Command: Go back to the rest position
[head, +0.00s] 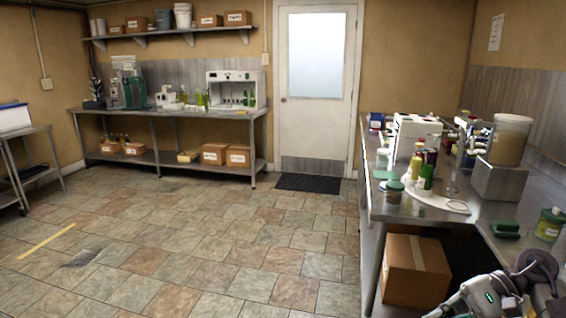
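Neither of my grippers shows clearly in the head view. A white and grey part of my own arm, with a small green light and a dark round joint, is at the bottom right corner. No fingers can be made out on it. My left arm does not show at all. I cannot see anything held.
A back bench (158,112), door (316,90) and left table (24,131) border the open tiled floor (200,240).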

